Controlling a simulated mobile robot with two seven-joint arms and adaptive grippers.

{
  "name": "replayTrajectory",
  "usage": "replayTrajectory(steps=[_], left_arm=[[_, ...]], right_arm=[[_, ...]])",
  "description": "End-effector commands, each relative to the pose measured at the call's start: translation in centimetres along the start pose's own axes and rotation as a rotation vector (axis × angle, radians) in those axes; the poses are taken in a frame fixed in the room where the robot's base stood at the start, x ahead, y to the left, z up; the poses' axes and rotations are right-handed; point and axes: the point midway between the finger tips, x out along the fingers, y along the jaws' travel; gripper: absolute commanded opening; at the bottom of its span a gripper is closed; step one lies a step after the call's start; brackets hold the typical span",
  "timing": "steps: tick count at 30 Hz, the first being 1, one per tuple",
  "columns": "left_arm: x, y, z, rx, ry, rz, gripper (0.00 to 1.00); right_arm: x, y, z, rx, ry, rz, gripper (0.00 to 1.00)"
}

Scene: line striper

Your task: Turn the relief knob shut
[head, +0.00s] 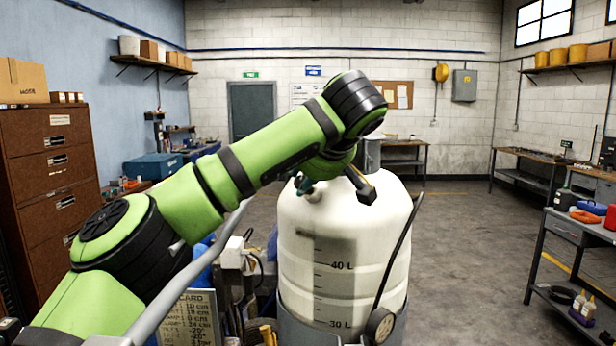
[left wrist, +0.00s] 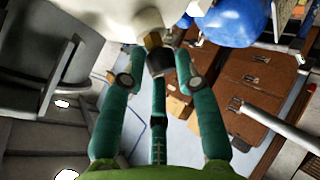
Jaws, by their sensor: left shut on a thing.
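The relief knob (left wrist: 160,64) is a small black cap on a brass stem, on the pale top of the tank. In the left wrist view, the teal fingers of my left gripper (left wrist: 160,54) are closed around it, one on each side and a third below. In the head view my left gripper (head: 304,184) is at the upper left shoulder of the white tank (head: 340,250), mostly under my green arm, and the knob is hidden there. How far the knob is turned cannot be told. My right gripper is in neither view.
A dark handle (head: 360,186) stands on the tank's top, close right of my wrist. A black hose and a round gauge (head: 380,326) are at the tank's front right. A brown drawer cabinet (head: 52,175) is at left.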

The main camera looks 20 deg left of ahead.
Motion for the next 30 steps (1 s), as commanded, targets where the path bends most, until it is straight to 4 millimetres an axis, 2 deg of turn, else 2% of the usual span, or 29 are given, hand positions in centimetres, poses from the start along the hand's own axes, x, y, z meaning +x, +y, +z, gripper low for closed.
replayTrajectory(steps=[2, 3, 4, 14, 17, 20, 30], left_arm=[[0.1, 0.0, -0.3, -0.006, 0.006, -0.002, 0.00], [0.1, 0.0, -0.3, -0.006, 0.006, -0.002, 0.39], [0.1, 0.0, -0.3, -0.005, 0.006, -0.002, 0.51], [0.0, 0.0, -0.1, 0.000, 0.001, -0.002, 0.52], [-0.6, 0.0, 0.0, 0.001, 0.000, 0.000, 0.52], [-2.0, 0.1, -0.1, 0.000, -0.001, 0.002, 0.52], [-9.1, 0.0, -0.3, -0.003, 0.002, 0.001, 0.52]], right_arm=[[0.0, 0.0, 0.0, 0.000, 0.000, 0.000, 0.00], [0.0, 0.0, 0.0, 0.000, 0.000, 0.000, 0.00], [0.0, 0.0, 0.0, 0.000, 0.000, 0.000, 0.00], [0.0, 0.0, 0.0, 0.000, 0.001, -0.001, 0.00], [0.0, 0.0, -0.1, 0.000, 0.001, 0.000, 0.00], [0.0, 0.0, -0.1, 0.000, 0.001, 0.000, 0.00], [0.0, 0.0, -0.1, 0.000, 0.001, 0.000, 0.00]])
